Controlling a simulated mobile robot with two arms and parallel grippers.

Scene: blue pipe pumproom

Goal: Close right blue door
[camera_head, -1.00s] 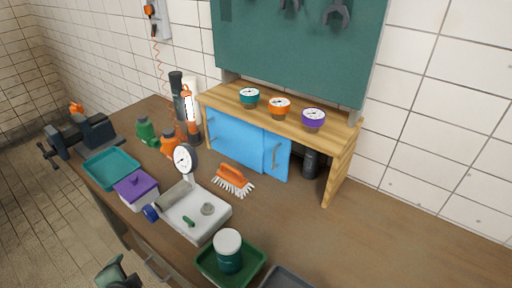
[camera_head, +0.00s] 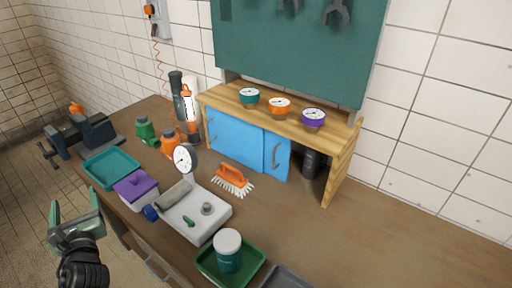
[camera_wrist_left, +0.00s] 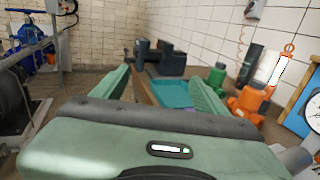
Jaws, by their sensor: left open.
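The right blue door (camera_head: 277,157) is a sliding panel with a grey handle, in the low wooden cabinet (camera_head: 337,165) at the back of the workbench. It overlaps the left blue door (camera_head: 234,139). To its right the cabinet is open, and a dark cylinder (camera_head: 309,163) shows inside. My left gripper (camera_head: 75,208) is open and empty at the lower left, off the bench's front edge and far from the doors. In the left wrist view its two green fingers (camera_wrist_left: 162,88) are spread apart. My right gripper is not in view.
An orange brush (camera_head: 233,178), a scale (camera_head: 196,211) with a round dial, and a green tray (camera_head: 231,262) holding a jar stand before the cabinet. A purple-lidded box (camera_head: 136,186) and teal tray (camera_head: 111,168) are at left.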

